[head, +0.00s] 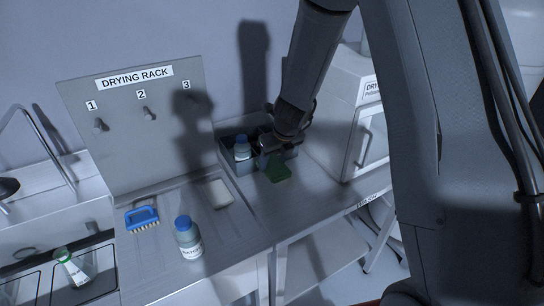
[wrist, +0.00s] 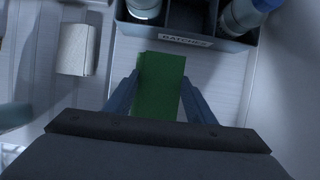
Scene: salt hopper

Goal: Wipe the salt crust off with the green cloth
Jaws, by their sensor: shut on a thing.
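The green cloth (head: 279,172) is a small flat rectangle in front of the dark bottle bin, over the grey bench on the right. It also shows in the wrist view (wrist: 160,80), upright in the picture between two blue-grey fingers. My gripper (wrist: 159,98) is shut on the cloth; in the head view the gripper (head: 274,148) is partly hidden by my wrist. I cannot tell whether the cloth touches the bench. I can make out no salt crust in either view.
A bin (wrist: 190,39) labelled "BATCHES" holds bottles beyond the cloth. The drying rack (head: 130,125) has empty pegs. A white cabinet (head: 355,110) stands right. Bench front is clear.

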